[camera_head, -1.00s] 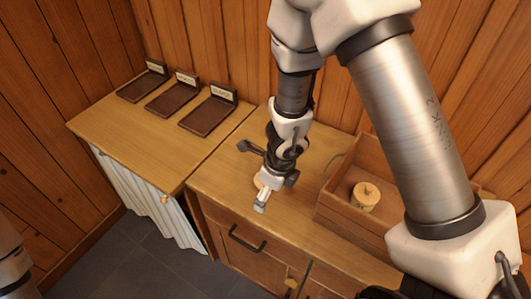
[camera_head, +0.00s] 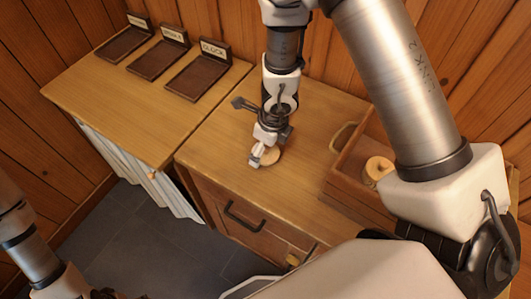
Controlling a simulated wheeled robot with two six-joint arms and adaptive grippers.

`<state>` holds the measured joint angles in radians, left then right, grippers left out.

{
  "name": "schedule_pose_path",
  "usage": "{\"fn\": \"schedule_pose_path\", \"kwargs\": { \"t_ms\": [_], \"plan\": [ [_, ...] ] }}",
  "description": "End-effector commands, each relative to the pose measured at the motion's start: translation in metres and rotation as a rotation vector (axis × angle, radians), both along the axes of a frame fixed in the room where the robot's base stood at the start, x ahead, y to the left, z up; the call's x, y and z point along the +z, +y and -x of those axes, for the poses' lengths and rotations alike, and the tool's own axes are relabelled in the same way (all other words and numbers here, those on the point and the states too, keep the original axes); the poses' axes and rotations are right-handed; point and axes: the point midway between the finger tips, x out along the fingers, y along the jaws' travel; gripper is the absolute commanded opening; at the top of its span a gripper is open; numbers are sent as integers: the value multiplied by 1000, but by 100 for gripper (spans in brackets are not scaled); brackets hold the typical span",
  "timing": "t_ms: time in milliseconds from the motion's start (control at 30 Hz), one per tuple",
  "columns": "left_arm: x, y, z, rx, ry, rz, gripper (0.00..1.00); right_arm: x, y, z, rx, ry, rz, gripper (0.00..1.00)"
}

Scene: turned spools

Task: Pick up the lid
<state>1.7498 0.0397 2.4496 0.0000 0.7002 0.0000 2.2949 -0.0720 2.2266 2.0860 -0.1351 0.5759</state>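A round, pale wooden disc (camera_head: 272,157), which looks like the lid, is on the light wooden cabinet top, partly hidden by my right gripper. My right gripper (camera_head: 257,156) points down right at the disc's left side, its pale fingertips overlapping it in this view. I cannot tell whether the fingers are apart or closed on its edge, or whether the disc is lifted. My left arm shows at the lower left, with its gripper out of view.
An open wooden box (camera_head: 345,179) with a turned wooden spool (camera_head: 377,169) stands to the right, partly behind my arm. Three dark labelled trays (camera_head: 197,83) lie on the left counter (camera_head: 110,105). The cabinet top (camera_head: 215,150) is clear left of the gripper.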

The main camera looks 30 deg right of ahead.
Motion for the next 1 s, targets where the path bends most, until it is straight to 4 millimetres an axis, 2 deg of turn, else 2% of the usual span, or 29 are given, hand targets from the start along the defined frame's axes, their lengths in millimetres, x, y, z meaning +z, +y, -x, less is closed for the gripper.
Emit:
{"fn": "schedule_pose_path", "kwargs": {
  "t_ms": [33, 67, 200, 233, 433, 833, 867, 900, 933, 1000],
  "plan": [
    [1, 0, 0, 0, 0, 0, 91, 1, 0, 0, 0, 0, 0, 100],
    [1, 0, 0, 0, 0, 0, 91, 1, 0, 0, 0, 0, 0, 93],
    [1, 0, 0, 0, 1, 0, 91, 1, 0, 0, 0, 0, 0, 43],
    [1, 0, 0, 0, 0, 0, 91, 1, 0, 0, 1, 0, 0, 39],
    [1, 0, 0, 0, 0, 0, 91, 0, 0, 1, 0, 2, 0, 32],
    [4, 0, 0, 0, 0, 0, 91, 3, 0, 2, 1, 5, 1, 31],
    [7, 0, 0, 0, 1, 0, 91, 7, 0, 2, 2, 5, 1, 25],
    [13, 0, 0, 0, 1, 0, 91, 14, 0, 1, 0, 4, 0, 10],
    [18, 0, 0, 0, 1, 0, 91, 21, 0, 1, 2, 4, 1, 0],
    [34, 0, 0, 0, 0, 0, 91, 40, 0, 1, 1, 3, 1, 0]
  ]
}}
